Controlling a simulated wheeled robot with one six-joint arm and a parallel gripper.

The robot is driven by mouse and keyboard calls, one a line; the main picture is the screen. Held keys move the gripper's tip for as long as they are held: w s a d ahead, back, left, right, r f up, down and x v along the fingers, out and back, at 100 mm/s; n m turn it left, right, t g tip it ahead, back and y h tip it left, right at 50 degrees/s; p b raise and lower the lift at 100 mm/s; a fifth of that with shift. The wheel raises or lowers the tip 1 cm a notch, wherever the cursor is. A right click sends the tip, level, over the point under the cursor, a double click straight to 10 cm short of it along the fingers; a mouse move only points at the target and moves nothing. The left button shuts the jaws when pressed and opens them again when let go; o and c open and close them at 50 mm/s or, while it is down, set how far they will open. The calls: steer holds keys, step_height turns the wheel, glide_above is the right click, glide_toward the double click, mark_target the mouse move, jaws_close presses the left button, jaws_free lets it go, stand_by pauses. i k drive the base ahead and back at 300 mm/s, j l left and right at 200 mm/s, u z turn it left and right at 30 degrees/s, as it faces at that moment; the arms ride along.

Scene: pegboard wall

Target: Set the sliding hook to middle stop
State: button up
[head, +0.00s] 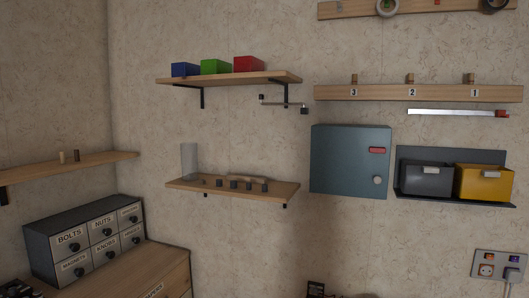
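A thin silver rail (455,112) is fixed to the wall at the right, just below the numbered wooden strip. A small red piece (502,114) sits at the rail's right end; it looks like the sliding hook, but it is too small to make out its shape. No stop marks can be made out on the rail. My gripper is not in view.
The numbered wooden strip (430,93) with pegs is above the rail. Below are a blue-grey cabinet (335,160), a grey bin (428,181) and a yellow bin (484,184). A shelf with coloured boxes (235,78) is at left. Wall around the rail's left end is bare.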

mark_target(501, 114)
steer(key=z, duration=1.8)
